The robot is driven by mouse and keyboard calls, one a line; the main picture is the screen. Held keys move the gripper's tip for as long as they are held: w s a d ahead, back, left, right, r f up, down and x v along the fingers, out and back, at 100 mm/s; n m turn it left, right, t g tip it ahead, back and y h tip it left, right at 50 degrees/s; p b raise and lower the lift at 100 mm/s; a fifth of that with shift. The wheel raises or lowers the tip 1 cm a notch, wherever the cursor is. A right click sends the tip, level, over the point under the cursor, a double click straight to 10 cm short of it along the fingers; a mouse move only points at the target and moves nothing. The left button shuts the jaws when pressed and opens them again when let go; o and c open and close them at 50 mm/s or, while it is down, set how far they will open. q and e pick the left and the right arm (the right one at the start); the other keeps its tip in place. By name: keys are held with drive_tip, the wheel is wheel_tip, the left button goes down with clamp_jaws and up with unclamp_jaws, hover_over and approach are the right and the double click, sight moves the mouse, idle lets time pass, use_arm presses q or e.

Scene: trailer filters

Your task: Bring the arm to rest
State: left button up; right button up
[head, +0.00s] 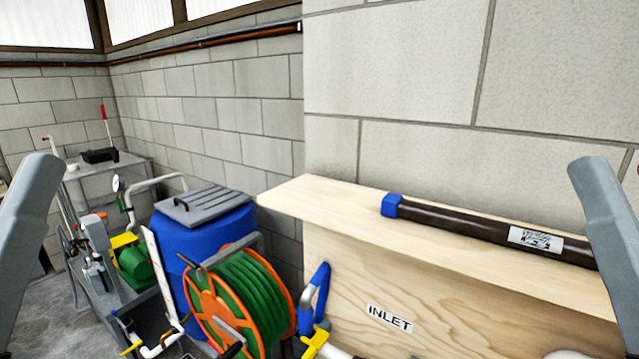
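A grey link of my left arm stands at the left edge of the head view, and a grey link of my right arm stands at the right edge. Neither gripper shows in the view, so I cannot see what they hold or touch. A dark brown tube (470,222) with a blue end cap (391,205) and a white printed label lies on the pale wooden top (300,196). My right arm link covers the tube's right end.
A wooden panel marked INLET (390,318) has a blue handle (314,298) at its left. An orange reel with green hose (240,300) and a blue barrel (215,228) stand left of it. A cart with a green pump (135,264) stands farther left. Block walls close the back.

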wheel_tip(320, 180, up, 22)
drive_tip(key=p, duration=1.9)
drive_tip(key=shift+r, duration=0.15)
